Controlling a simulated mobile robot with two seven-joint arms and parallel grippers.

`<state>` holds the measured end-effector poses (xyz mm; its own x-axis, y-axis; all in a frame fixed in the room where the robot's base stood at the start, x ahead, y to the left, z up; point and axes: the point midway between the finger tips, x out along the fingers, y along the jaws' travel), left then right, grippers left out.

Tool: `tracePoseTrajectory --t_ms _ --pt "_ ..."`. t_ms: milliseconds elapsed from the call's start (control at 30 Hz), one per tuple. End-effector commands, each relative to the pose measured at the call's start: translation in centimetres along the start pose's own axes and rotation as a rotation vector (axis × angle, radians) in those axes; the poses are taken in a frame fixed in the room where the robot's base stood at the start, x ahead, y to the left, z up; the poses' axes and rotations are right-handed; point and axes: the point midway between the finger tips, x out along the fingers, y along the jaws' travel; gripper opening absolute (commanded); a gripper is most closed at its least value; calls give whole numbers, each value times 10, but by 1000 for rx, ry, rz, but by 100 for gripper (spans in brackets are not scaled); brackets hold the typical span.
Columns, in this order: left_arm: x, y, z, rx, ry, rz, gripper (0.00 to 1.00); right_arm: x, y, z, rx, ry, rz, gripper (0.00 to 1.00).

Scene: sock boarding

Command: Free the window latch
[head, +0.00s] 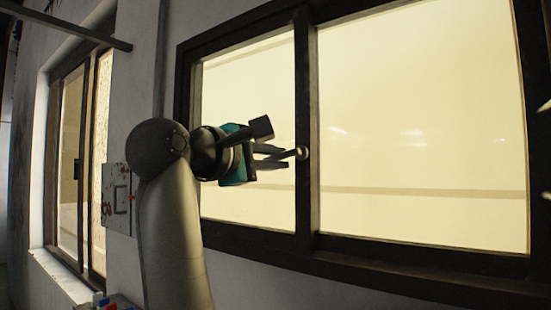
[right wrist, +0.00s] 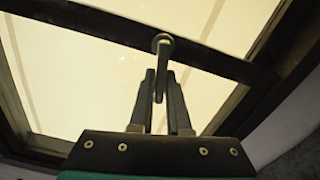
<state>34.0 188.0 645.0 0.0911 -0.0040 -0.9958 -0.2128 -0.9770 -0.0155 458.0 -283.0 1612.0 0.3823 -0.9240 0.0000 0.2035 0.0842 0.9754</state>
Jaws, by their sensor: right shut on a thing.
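The window latch (head: 302,153) has a round pale pivot on the dark upright between the two panes, and its lever reaches left from it. In the right wrist view the latch (right wrist: 162,44) shows its pivot at the top and its lever running down between the fingers. My right gripper (head: 276,157) comes from the left, level with the latch. In the right wrist view my right gripper (right wrist: 160,78) has its two fingers either side of the lever, shut on it. The lever's free end is partly hidden by the fingers in the head view. My left gripper is not in view.
The dark window frame (head: 400,262) surrounds two bright panes. A second window (head: 83,165) is in the wall at left. A grey panel (head: 116,198) is on the wall behind my arm. A bar (head: 70,30) crosses the upper left. Small coloured items (head: 108,302) sit at bottom left.

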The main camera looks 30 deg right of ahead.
Motion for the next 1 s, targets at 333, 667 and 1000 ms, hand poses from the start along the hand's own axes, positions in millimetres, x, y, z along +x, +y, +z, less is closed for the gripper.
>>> tracePoseTrajectory --t_ms 333,667,1000 --pt "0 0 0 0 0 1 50 0 0 0 7 1 -2 0" --pt "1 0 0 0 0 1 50 -1 8 0 209 2 -2 0" --pt "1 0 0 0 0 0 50 0 9 1 240 0 -1 0"
